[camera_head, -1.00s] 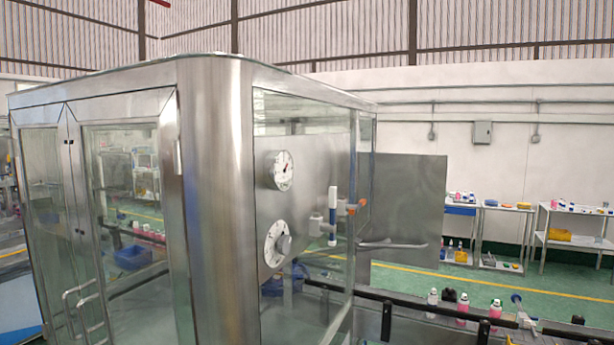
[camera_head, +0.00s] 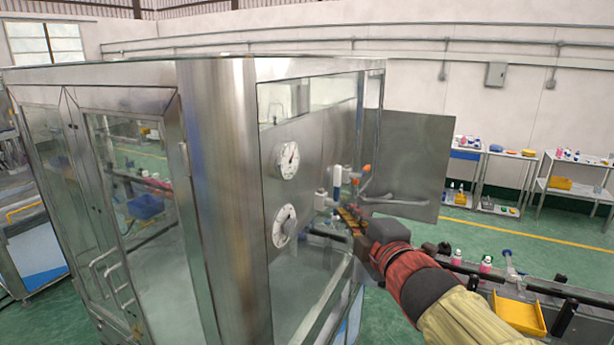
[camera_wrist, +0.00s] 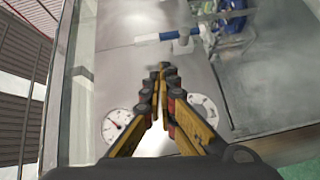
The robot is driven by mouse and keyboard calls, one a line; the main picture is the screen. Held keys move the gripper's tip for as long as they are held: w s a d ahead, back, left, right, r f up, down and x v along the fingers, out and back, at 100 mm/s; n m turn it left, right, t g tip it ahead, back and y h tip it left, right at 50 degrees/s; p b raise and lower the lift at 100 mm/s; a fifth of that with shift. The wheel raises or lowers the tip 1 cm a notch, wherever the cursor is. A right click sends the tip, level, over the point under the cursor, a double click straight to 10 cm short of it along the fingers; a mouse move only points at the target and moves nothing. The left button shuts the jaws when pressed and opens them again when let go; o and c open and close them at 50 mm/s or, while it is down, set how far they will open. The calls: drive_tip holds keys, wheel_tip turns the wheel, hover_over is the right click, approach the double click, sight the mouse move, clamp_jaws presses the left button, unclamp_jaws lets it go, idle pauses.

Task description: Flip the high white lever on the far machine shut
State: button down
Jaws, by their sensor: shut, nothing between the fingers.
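The far machine is a steel and glass cabinet (camera_head: 220,150) with an open metal door (camera_head: 405,160) on its right. A small white and blue lever (camera_head: 337,176) is on the panel inside, right of the round dials, beside a white fitting (camera_head: 321,200). In the wrist view the lever (camera_wrist: 168,36) lies across the top, at a white T-shaped fitting (camera_wrist: 183,46). My gripper (camera_head: 346,213) is just below the lever in the head view. In the wrist view my gripper's fingertips (camera_wrist: 162,68) are together and empty, a visible gap below the lever.
Two dials, the upper (camera_head: 288,160) and the lower (camera_head: 285,226), are on the panel left of my gripper. A metal door handle (camera_head: 395,200) is at right. A conveyor with pink bottles (camera_head: 486,264) and a yellow tray (camera_head: 520,312) lie at lower right.

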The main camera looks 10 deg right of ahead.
drive_tip(key=shift+s+a+r+n+t+y, duration=0.15)
drive_tip(key=shift+a+r+n+y, duration=0.1)
drive_tip(key=shift+a+r+n, duration=0.2)
drive_tip(key=shift+s+a+r+n+t+y, duration=0.15)
drive_tip(key=shift+a+r+n+y, duration=0.15)
drive_tip(key=shift+r+n, duration=0.25)
drive_tip(key=shift+w, duration=0.15)
drive_tip(key=w+p, duration=0.2)
drive_tip(key=w, duration=1.1)
drive_tip(key=shift+d+p, duration=0.4)
drive_tip(key=shift+d, duration=0.05)
